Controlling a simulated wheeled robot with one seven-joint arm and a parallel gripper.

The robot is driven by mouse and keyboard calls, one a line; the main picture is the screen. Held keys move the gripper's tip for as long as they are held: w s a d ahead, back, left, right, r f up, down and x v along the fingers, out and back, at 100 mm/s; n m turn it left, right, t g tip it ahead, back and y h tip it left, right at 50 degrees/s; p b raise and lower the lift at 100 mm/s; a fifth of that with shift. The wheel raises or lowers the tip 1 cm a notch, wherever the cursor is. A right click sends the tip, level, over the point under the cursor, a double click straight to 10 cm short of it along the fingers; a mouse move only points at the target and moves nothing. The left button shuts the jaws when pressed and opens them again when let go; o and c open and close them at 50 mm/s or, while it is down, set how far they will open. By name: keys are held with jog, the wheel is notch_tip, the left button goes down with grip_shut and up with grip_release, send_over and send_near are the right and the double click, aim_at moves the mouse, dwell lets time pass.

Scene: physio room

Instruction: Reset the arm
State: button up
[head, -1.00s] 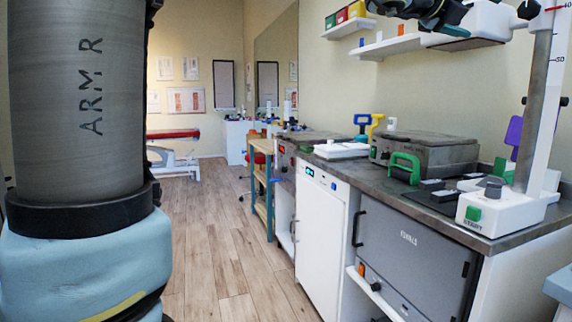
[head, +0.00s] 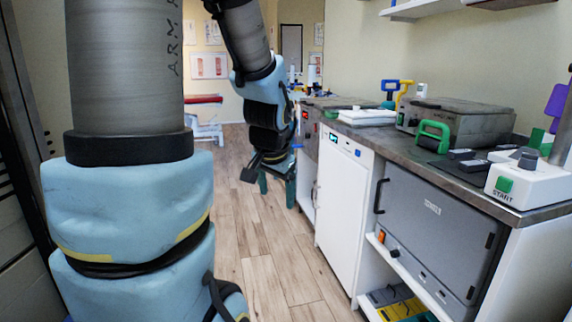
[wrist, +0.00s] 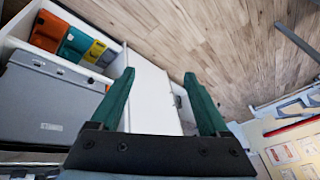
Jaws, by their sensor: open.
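My gripper (head: 262,177) hangs at the end of my arm in the head view, over the wood floor and left of the white cabinet. In the wrist view its two green fingers (wrist: 163,100) stand wide apart. The gap between them is empty, with the white cabinet (wrist: 152,98) behind it. My arm is bent, with the upper part rising out of the top of the head view and the wrist part hanging down. The fingers look small and dark in the head view.
A dark counter (head: 400,150) runs along the right, with a green-handled block (head: 432,136), a grey box (head: 470,118) and a white START device (head: 525,185). Below are a grey cabinet (head: 435,235) and a shelf with coloured bins (head: 395,300). The wood floor (head: 255,245) is clear.

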jog(key=s+a+f+n+g, duration=0.3)
jog(key=s+a+f+n, duration=0.25)
jog(key=s, duration=0.35)
notch_tip(320, 180, up, 15)
jog(key=d+p, duration=0.1)
jog(key=p, duration=1.4)
